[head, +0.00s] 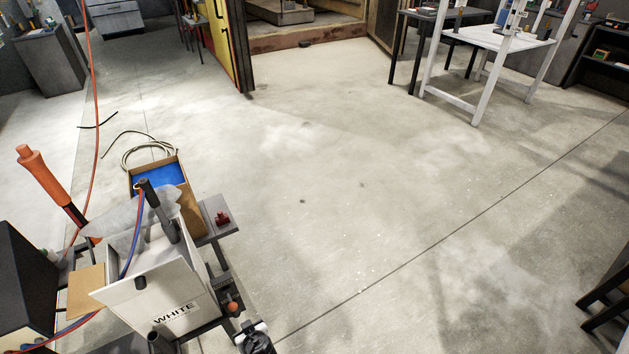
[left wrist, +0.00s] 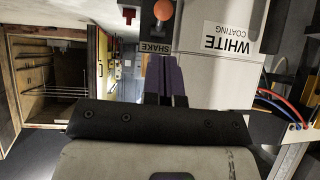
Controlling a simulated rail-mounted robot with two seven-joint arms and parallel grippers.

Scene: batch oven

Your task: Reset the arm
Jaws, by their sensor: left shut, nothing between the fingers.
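My left gripper (left wrist: 167,80) shows in the left wrist view with its two dark fingers together and nothing between them. The fingers point at a spray-coating unit with a white container (left wrist: 215,75) marked WHITE COATING. An orange ball knob (left wrist: 164,10) and a SHAKE label (left wrist: 155,47) lie just beyond the fingertips; I cannot tell whether they touch. In the head view, a white and black part of my arm shows at the bottom edge, close to the white container (head: 170,290) and the orange knob (head: 232,307). My right gripper is in neither view.
The unit's stand has a small side shelf with a red part (head: 222,219). A cardboard box with a blue inside (head: 158,174) and a coiled hose (head: 135,150) lie behind it. A white-framed table (head: 495,38) stands at back right. The middle floor is clear.

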